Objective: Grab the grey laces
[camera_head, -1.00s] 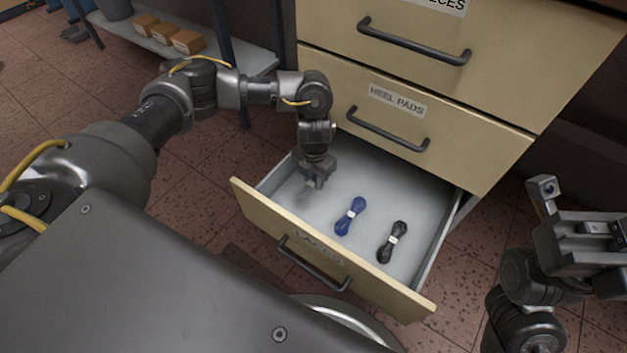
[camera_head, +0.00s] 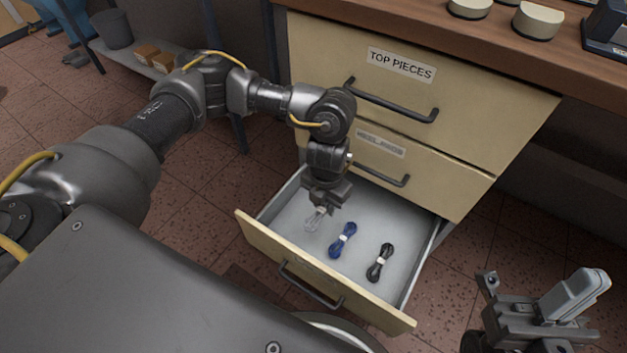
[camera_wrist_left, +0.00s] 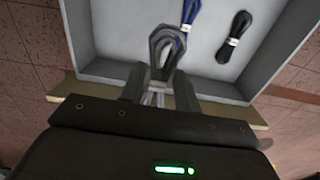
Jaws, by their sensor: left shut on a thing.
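The grey laces (camera_head: 312,219) are a small bundle in the grip of my left gripper (camera_head: 320,208), inside the open bottom drawer (camera_head: 285,224). In the left wrist view, the grey laces (camera_wrist_left: 166,50) sit between the two fingers of my left gripper (camera_wrist_left: 162,82). They look larger than the other bundles there and seem raised off the drawer floor; the exact height is unclear. My right gripper (camera_head: 530,300) is at the lower right, outside the drawer. A light grey block shows at it, and its jaw state is unclear.
Blue laces (camera_head: 343,240) and black laces (camera_head: 380,263) lie on the drawer floor to the right. The closed drawers above, one labelled TOP PIECES (camera_head: 401,64), stand behind my left arm. A wooden worktop (camera_head: 480,45) is above them.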

